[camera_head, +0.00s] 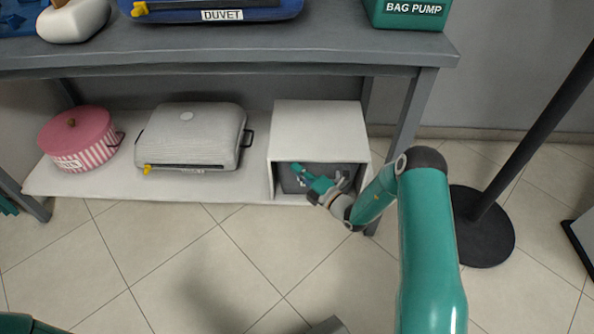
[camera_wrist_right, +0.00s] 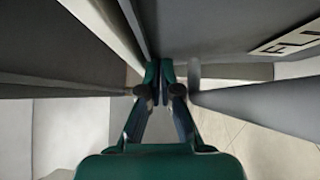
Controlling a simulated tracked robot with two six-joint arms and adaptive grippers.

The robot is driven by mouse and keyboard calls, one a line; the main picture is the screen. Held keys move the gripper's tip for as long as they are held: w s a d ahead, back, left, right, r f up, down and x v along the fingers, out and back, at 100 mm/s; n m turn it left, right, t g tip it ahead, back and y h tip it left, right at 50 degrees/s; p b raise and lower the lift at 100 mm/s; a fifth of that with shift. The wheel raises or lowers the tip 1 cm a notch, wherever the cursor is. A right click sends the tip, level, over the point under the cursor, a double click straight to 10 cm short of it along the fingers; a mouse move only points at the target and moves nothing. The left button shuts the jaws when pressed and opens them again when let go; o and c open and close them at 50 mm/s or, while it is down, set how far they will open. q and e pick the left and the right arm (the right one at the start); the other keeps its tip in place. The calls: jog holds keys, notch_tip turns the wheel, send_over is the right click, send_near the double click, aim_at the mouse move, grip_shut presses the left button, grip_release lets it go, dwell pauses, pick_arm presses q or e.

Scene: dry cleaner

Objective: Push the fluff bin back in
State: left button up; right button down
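The fluff bin (camera_head: 289,183) is a dark grey box inside the lower opening of a white housing (camera_head: 318,128) on the low shelf. Its front is partly hidden by my right gripper (camera_head: 305,172), which is in front of it. In the right wrist view, a grey face with a label reading "FL" (camera_wrist_right: 285,40) and a grey bar (camera_wrist_right: 255,105) are at the right. My right gripper's fingertips (camera_wrist_right: 160,72) are together there, with nothing visible between them. I cannot tell whether they touch the bin. My left gripper is out of view.
The low shelf (camera_head: 215,183) also holds a grey case (camera_head: 192,135) and a pink striped tin (camera_head: 80,138). A table (camera_head: 230,45) stands above, its leg (camera_head: 412,105) right of the housing. A black pole with a round base (camera_head: 483,235) stands further right.

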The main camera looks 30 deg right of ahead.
jog(key=s+a+f+p+v, duration=0.1)
jog(key=a+p+v, duration=0.25)
jog(key=v, duration=0.85)
jog(key=w+a+r+n+g+y, duration=0.2)
jog(key=a+r+n+y, duration=0.3)
jog(key=a, duration=0.5)
jog(key=s+a+r+n+g+y, duration=0.2)
jog(key=s+a+n+g+y, duration=0.65)
jog(key=a, duration=0.75)
jog(key=s+a+f+n+g+h, duration=0.1)
jog(key=s+f+n+g+h, duration=0.2)
jog(key=s+n+g, duration=0.5)
jog(key=s+a+f+n+g+h, duration=0.1)
jog(key=s+f+n+g+h, duration=0.15)
jog(key=s+n+g, duration=0.55)
jog(key=s+d+f+n+t+h, duration=0.45)
jog(key=d+f+n+h, duration=0.3)
jog(key=n, duration=0.55)
jog(key=w+d+n+t, duration=0.1)
jog(key=w+n+t, duration=0.4)
jog(key=w+n, duration=0.15)
notch_tip(320, 180, up, 34)
jog(key=p, duration=3.5)
jog(key=shift+w+d+m+h, duration=0.25)
jog(key=shift+m+h, duration=0.05)
jog(key=shift+h, duration=0.15)
